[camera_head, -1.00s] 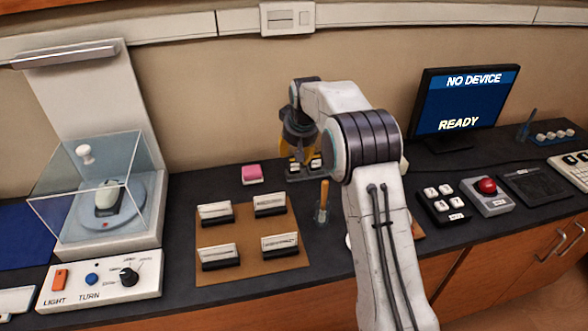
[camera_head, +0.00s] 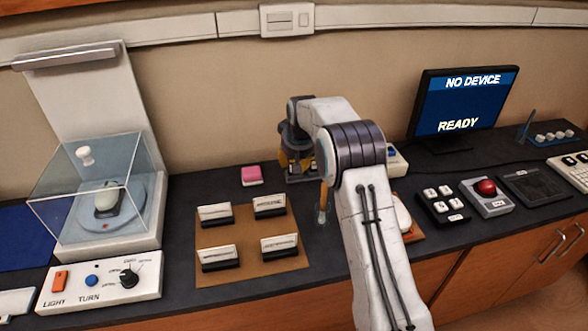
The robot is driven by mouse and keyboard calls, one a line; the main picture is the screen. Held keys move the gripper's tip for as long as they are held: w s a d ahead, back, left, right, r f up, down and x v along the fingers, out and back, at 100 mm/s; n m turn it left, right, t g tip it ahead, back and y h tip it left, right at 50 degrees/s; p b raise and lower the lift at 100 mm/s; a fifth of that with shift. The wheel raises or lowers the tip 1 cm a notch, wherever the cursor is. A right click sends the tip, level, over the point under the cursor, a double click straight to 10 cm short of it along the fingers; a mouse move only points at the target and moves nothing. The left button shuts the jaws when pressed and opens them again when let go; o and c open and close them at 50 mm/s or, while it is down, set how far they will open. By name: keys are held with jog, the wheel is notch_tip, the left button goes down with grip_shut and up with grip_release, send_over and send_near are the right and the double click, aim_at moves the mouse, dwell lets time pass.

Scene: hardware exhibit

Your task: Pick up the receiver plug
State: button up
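My gripper (camera_head: 297,163) points down at the back of the counter, its dark and yellow fingers low over a small dark holder (camera_head: 303,180). The gripper hides most of the holder and what sits in it. Small dark-and-white pieces showed in this holder earlier; I cannot make out now which of them is the receiver plug. Whether the fingers are apart or closed on something is too small and covered to tell.
A pink-topped block (camera_head: 251,175) lies left of the gripper. Several label cards stand on a brown mat (camera_head: 245,272). A monitor (camera_head: 462,103) reading "NO DEVICE" and "READY" stands right. A glass-covered display (camera_head: 70,190) stands left.

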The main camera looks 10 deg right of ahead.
jog(key=c, duration=0.5)
jog(key=shift+r, duration=0.2)
